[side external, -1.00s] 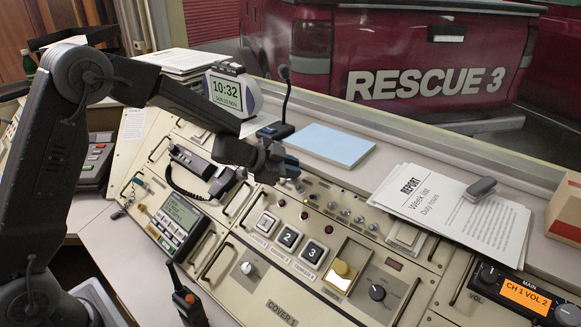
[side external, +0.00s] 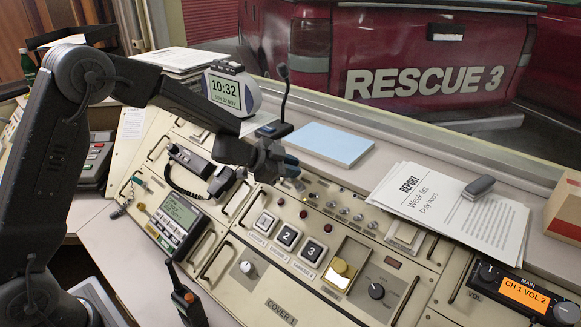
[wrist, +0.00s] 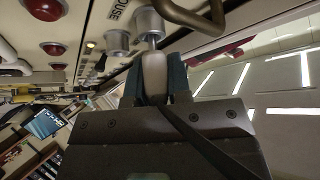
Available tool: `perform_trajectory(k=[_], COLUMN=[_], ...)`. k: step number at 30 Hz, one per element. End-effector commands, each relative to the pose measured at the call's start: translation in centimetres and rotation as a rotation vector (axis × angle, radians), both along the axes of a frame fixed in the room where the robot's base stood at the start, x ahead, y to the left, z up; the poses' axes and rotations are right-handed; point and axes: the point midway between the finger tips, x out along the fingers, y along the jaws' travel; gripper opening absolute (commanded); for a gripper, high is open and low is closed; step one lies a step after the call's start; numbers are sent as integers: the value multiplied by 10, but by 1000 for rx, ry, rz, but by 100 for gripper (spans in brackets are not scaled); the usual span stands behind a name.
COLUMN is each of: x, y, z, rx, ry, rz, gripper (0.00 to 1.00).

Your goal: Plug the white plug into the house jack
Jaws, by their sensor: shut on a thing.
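My gripper (side external: 291,170) is low over the upper middle of the console, beside a row of metal jacks (side external: 344,211). In the wrist view my gripper (wrist: 155,80) is shut on the white plug (wrist: 154,66), with a teal finger on each side. The plug's metal tip points at a silver jack (wrist: 147,24) and meets or overlaps its mouth; I cannot tell how deep it is. A partly hidden label ending in "OUSE" (wrist: 121,11) stands beside this jack. A second silver jack (wrist: 117,41) is next to it. A dark cord runs back from the plug.
Red lamps (wrist: 54,48) and a curved metal handle (wrist: 205,22) are near the jacks. A blue pad (side external: 330,145) and report papers (side external: 450,210) lie on the ledge behind.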

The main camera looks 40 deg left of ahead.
Motion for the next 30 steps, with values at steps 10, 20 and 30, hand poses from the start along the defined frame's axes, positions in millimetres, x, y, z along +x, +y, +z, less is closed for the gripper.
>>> perform_trajectory(k=[10, 20, 30], x=[3, 4, 4], y=[0, 0, 0], z=[-4, -6, -6], rx=[1, 1, 0], ry=[0, 0, 0], rz=[0, 0, 0], gripper=[0, 0, 0])
